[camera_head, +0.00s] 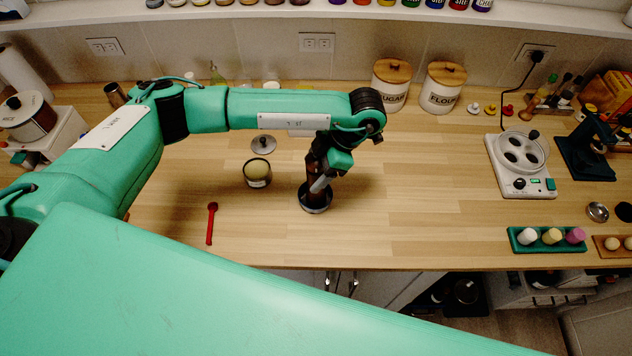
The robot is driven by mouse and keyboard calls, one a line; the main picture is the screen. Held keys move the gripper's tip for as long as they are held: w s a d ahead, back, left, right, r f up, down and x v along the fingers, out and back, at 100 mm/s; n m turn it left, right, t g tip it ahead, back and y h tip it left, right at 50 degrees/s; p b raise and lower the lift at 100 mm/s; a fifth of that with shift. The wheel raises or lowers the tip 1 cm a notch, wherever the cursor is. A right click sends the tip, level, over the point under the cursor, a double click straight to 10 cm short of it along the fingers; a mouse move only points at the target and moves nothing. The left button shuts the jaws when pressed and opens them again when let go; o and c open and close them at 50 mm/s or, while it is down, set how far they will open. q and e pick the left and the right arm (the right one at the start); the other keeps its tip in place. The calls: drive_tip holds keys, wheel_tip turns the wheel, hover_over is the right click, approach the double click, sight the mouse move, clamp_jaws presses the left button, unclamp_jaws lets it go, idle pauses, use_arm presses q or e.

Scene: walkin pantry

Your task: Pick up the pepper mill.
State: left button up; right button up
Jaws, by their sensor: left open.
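The pepper mill (314,200) appears to be the dark brown upright piece with a wide round base, standing on the wooden counter (400,220) near the middle. My left arm reaches in from the left and bends down at the wrist above it. My left gripper (322,180) is open and right at the mill's upper part, covering some of it. I cannot tell whether the fingers touch the mill. My right gripper is out of view.
A dark open jar (257,173) stands just left of the mill, with a round lid (263,144) behind it. A red spoon-like tool (211,222) lies further left.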

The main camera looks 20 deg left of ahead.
use_arm(q)
drive_tip(key=c, duration=1.4)
clamp_jaws()
drive_tip(key=shift+r, duration=0.15)
